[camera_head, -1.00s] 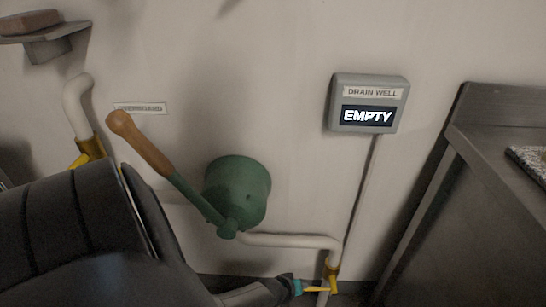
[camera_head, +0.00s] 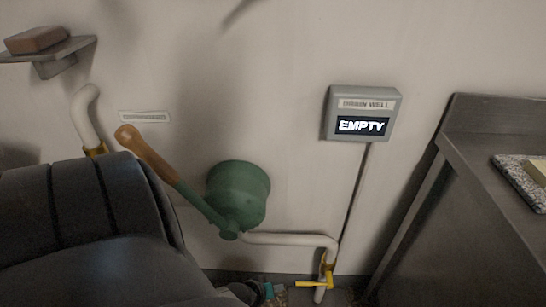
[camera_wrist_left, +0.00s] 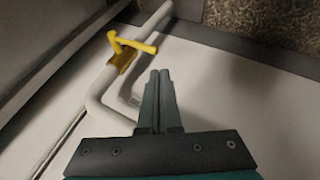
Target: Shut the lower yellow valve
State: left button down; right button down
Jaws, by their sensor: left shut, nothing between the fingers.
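The lower yellow valve (camera_head: 326,270) sits on the white pipe near the floor, below the drain well display. Its yellow handle (camera_head: 312,284) points left, lying across the pipe. In the left wrist view the yellow handle (camera_wrist_left: 136,44) also lies across the pipe, beyond my fingertips. My left gripper (camera_head: 268,291) is low, just left of the handle and apart from it; my arm hides part of it. In the wrist view its fingers (camera_wrist_left: 160,76) are together and empty. My right gripper is in neither view.
A green pump (camera_head: 238,194) with a wooden-handled lever (camera_head: 146,153) is left of the valve. Another yellow fitting (camera_head: 97,150) is partly behind my arm. The display (camera_head: 362,114) reads EMPTY. A metal counter (camera_head: 480,150) bounds the right side.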

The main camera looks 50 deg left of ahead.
pick_arm(q)
jog(key=shift+s+a+r, duration=0.1)
jog(key=shift+s+r, duration=0.1)
jog(key=shift+s, duration=0.35)
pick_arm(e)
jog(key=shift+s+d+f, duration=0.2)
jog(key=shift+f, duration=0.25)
